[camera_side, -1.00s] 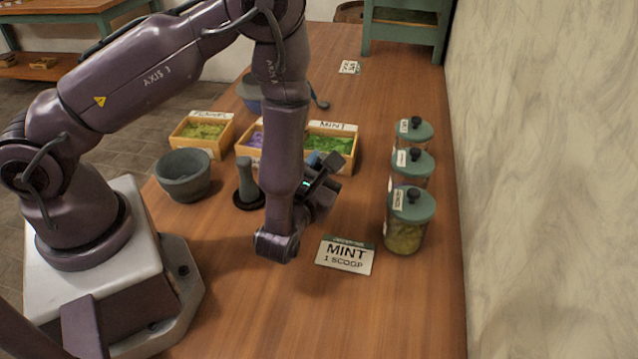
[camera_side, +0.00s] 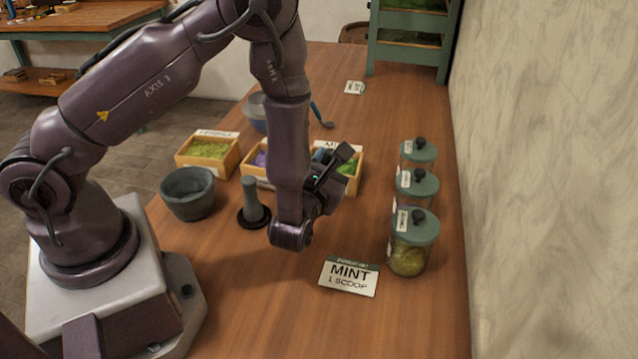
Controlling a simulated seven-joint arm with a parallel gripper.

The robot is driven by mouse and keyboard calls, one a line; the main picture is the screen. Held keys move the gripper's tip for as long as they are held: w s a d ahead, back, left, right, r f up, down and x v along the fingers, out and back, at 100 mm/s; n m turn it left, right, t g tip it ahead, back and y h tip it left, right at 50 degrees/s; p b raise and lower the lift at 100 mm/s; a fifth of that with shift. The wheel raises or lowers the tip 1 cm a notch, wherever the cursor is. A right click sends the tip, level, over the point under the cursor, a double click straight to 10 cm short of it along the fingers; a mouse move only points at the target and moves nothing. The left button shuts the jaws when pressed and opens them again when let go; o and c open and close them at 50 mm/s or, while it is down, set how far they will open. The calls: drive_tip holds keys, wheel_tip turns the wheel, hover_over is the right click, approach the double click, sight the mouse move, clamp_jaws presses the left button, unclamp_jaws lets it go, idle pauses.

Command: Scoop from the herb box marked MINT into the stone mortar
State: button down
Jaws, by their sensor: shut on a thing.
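The herb box marked MINT (camera_side: 355,185) is a wooden box of green leaves behind my gripper. Its label and left part are partly hidden by my arm. My gripper (camera_side: 330,178) is at the front of this box, its dark fingers tilted up to the right. It is shut on a scoop, which is mostly hidden; a bit of blue (camera_side: 323,150) shows beyond the fingers. I cannot tell whether the scoop holds leaves. The stone mortar (camera_side: 188,196) is a dark grey bowl left of my arm. Its inside looks empty.
A pestle on a dark base (camera_side: 252,208) stands between mortar and arm. A yellow-green herb box (camera_side: 225,165) and a purple one (camera_side: 250,180) stand left of MINT. Lidded jars (camera_side: 410,240) line the right. A MINT 1 SCOOP card (camera_side: 349,277) stands in front. A grey-blue bowl (camera_side: 256,118) sits behind.

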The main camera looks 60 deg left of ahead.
drive_tip(key=w+d+x, duration=0.1)
drive_tip(key=x, duration=1.3)
drive_tip(key=shift+m+h, duration=0.3)
drive_tip(key=shift+h, duration=0.1)
drive_tip(key=shift+s+f, duration=0.15)
drive_tip(key=shift+f, duration=1.45)
drive_tip(key=shift+s+f, duration=0.15)
drive_tip(key=shift+f, duration=1.5)
drive_tip(key=shift+s+f, duration=0.15)
drive_tip(key=shift+f, duration=1.45)
drive_tip(key=shift+s, duration=0.1)
drive_tip(key=shift+s+a, duration=0.85)
drive_tip(key=shift+a, duration=0.1)
wheel_tip(320, 180, up, 9)
drive_tip(key=shift+w+t, duration=0.2)
drive_tip(key=shift+t, duration=0.1)
